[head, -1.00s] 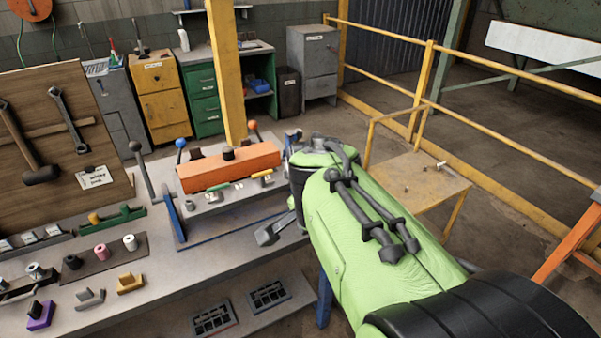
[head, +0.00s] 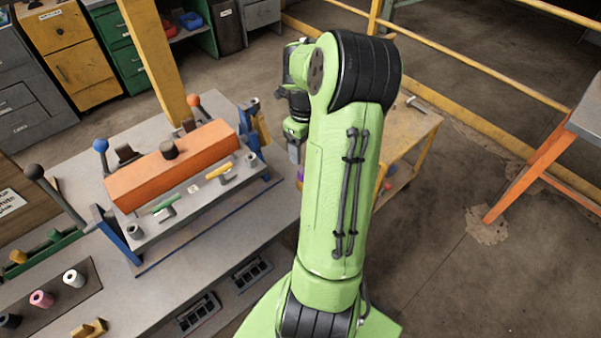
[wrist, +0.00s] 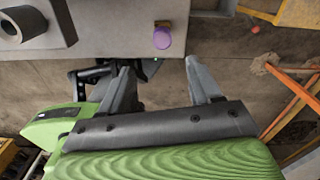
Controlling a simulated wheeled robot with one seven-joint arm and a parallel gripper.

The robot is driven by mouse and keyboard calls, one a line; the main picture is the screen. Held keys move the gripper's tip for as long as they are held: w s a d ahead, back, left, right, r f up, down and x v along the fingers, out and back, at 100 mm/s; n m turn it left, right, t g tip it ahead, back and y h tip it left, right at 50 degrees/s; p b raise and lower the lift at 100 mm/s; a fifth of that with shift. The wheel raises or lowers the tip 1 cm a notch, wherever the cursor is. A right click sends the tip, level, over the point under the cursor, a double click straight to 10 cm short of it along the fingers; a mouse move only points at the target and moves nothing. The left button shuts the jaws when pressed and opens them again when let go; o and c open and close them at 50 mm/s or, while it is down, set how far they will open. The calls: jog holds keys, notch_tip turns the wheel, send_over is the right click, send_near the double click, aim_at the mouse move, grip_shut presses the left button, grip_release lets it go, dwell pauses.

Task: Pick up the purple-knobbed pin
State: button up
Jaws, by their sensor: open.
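The purple-knobbed pin shows its round purple knob (wrist: 162,38) in the wrist view, at the edge of a grey surface (wrist: 110,36). A small part of purple (head: 300,173) also shows in the head view, mostly hidden behind my arm. My gripper (wrist: 160,65) is open and empty. Its two grey fingers stand apart, with the knob beyond the tips and between their lines. In the head view my gripper (head: 294,150) hangs beside the right end of the workbench, partly hidden by my arm.
The clamping fixture with its orange bar (head: 172,165) stands on the bench (head: 215,270) left of my arm. A yellow cart (head: 410,135) stands behind my arm. An orange-legged table (head: 545,155) is at the right. Floor between them is open.

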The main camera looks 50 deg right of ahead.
jog(key=f, duration=0.7)
jog(key=f+b, duration=0.1)
jog(key=f, duration=0.2)
jog(key=shift+w+d+f, duration=0.25)
jog(key=shift+d+f, duration=0.1)
jog(key=shift+a+r, duration=0.1)
jog(key=shift+c, duration=0.3)
